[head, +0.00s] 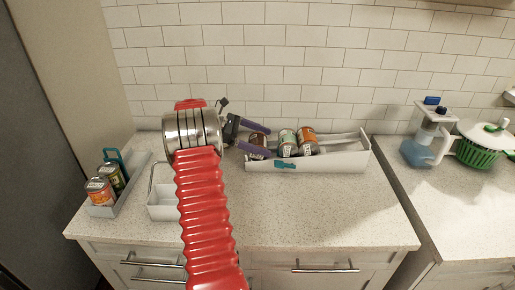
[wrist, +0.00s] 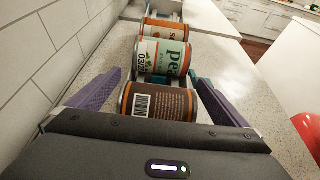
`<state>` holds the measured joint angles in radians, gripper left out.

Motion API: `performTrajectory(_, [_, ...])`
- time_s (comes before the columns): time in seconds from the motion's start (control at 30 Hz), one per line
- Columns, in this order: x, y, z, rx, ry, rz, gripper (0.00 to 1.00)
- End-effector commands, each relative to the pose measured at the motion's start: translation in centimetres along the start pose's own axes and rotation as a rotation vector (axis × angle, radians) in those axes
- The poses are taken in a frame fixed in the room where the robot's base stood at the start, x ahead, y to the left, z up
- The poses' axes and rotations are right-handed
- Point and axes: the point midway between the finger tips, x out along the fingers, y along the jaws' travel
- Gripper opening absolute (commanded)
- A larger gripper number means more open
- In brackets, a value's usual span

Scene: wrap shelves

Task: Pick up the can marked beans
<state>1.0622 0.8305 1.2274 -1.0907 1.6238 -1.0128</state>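No label I can read says beans. The nearest can is a brown can (wrist: 158,102) with a barcode and small print facing the wrist camera. It lies in the white tray on the counter and also shows in the head view (head: 258,141), partly hidden by my gripper. My gripper (head: 268,143) is open, its purple fingers on either side of the brown can; the wrist view shows a gap on the left. Beyond it lie a white and green can marked "Pe…" (wrist: 163,56) and an orange-labelled can (wrist: 165,29).
The white tray (head: 330,162) has a teal patch on its front. At left, a grey tray (head: 103,211) holds an orange-labelled can (head: 99,191) and a dark green can (head: 113,177). A white basket (head: 163,213) stands behind my arm. The counter's front right is clear.

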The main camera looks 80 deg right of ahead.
Motion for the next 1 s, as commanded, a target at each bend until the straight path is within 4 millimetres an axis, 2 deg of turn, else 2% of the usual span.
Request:
performTrajectory(0.07, [-0.01,0.00,-0.01,0.000,0.000,0.000,0.92])
performTrajectory(0.7, [-0.02,-0.01,-0.02,0.000,0.000,0.000,0.47])
performTrajectory(1.0, [-0.16,0.02,0.28,0.001,0.000,0.001,0.47])
